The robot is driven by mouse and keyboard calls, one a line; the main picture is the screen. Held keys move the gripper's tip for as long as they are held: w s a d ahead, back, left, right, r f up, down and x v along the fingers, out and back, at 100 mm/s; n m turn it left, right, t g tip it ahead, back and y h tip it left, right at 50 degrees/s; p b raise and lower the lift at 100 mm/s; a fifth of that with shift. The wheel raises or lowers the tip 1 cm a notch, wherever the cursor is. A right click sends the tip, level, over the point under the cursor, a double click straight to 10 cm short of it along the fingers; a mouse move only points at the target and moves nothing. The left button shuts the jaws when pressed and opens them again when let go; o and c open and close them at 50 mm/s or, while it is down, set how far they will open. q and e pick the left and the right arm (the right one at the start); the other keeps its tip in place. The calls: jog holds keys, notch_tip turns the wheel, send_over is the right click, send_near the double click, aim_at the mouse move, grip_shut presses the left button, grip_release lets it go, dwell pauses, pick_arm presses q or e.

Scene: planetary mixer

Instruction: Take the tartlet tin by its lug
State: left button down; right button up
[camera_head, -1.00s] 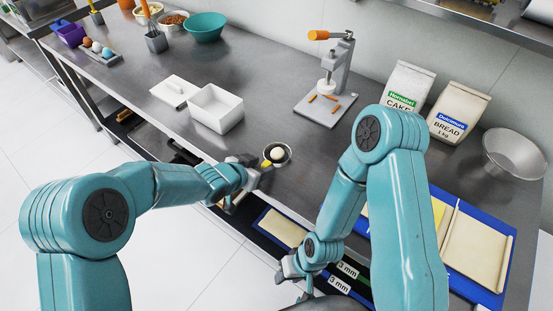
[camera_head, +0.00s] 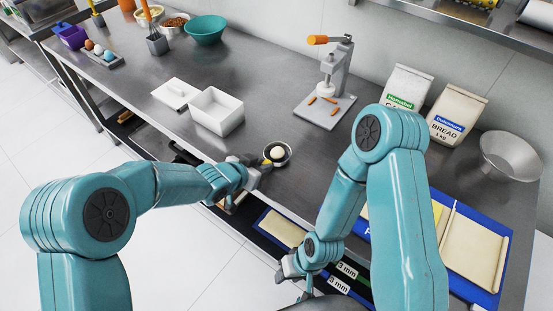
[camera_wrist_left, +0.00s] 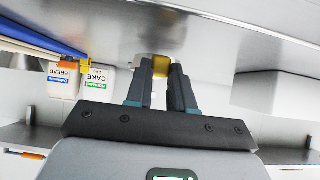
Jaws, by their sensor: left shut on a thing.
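The tartlet tin (camera_head: 287,160) is a small round metal cup with a pale ball of dough (camera_head: 277,152) in it. It stands on the steel worktop near the front edge. My left gripper (camera_head: 262,164) is at the tin's near-left side, shut on its lug.
A white box (camera_head: 216,112) and its lid (camera_head: 176,93) lie left of the tin. A press (camera_head: 330,90) stands behind it. Flour bags (camera_head: 455,115), a steel bowl (camera_head: 511,156) and blue mats with dough sheets (camera_head: 474,250) are at right. Worktop around the tin is mostly clear.

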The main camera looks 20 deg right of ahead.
pick_arm(q)
jog(key=shift+s+a+f, duration=0.1)
jog(key=shift+a, duration=0.15)
jog(key=shift+s+a+b, duration=0.45)
jog(key=shift+s+a, duration=0.05)
jog(key=shift+a, duration=0.2)
jog(key=shift+s+a+b, duration=0.4)
jog(key=shift+s+a, duration=0.1)
jog(key=shift+a, duration=0.2)
jog(key=shift+s+a+b, duration=0.25)
jog(key=shift+s+a, duration=0.3)
jog(key=shift+a, duration=0.3)
jog(key=shift+s+a+b, duration=0.25)
jog(key=shift+s+a, duration=0.3)
jog(key=shift+a, duration=0.25)
jog(key=s+a, duration=0.2)
jog(key=a, duration=0.1)
jog(key=shift+s+a, duration=0.1)
jog(key=shift+a, duration=0.1)
